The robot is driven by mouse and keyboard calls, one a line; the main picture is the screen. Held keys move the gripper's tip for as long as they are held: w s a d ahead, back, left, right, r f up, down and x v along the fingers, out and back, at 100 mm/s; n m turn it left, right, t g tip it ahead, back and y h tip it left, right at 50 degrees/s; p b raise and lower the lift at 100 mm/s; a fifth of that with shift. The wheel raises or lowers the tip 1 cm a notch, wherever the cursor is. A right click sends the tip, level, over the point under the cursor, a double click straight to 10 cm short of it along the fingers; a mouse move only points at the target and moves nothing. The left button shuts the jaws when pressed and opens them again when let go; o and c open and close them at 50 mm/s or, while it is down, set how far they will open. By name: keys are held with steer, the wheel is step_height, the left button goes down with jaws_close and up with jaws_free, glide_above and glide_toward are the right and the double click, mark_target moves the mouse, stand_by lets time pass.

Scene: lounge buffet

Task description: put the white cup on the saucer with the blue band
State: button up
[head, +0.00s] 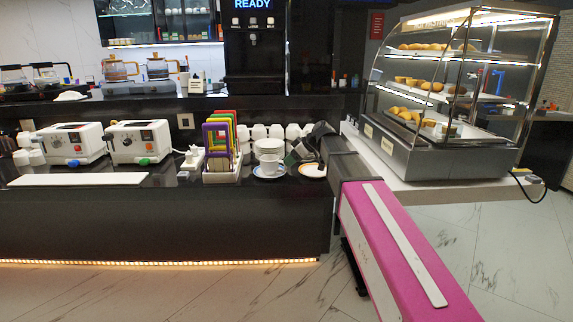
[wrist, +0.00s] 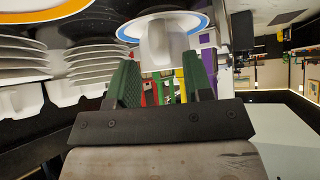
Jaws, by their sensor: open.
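The white cup (head: 268,164) stands upright on the saucer with the blue band (head: 257,174), at the counter's front edge. In the wrist view the cup (wrist: 166,42) shows just beyond my fingertips, with the blue-banded saucer (wrist: 146,20) behind it. My gripper (head: 298,153) is to the right of the cup in the head view. In the wrist view my gripper (wrist: 160,75) has its green fingers spread apart with nothing held between them. Whether a finger touches the cup cannot be told.
A saucer with an orange band (head: 313,171) lies to the right, below my gripper. A stack of white plates (head: 268,147) and several white cups (head: 259,131) stand behind. A colored rack (head: 221,150) stands left of the cup. A glass pastry case (head: 450,95) is at right.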

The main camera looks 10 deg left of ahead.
steer(key=v, duration=0.8)
steer(key=shift+d+r, duration=0.3)
steer(key=shift+s, duration=0.1)
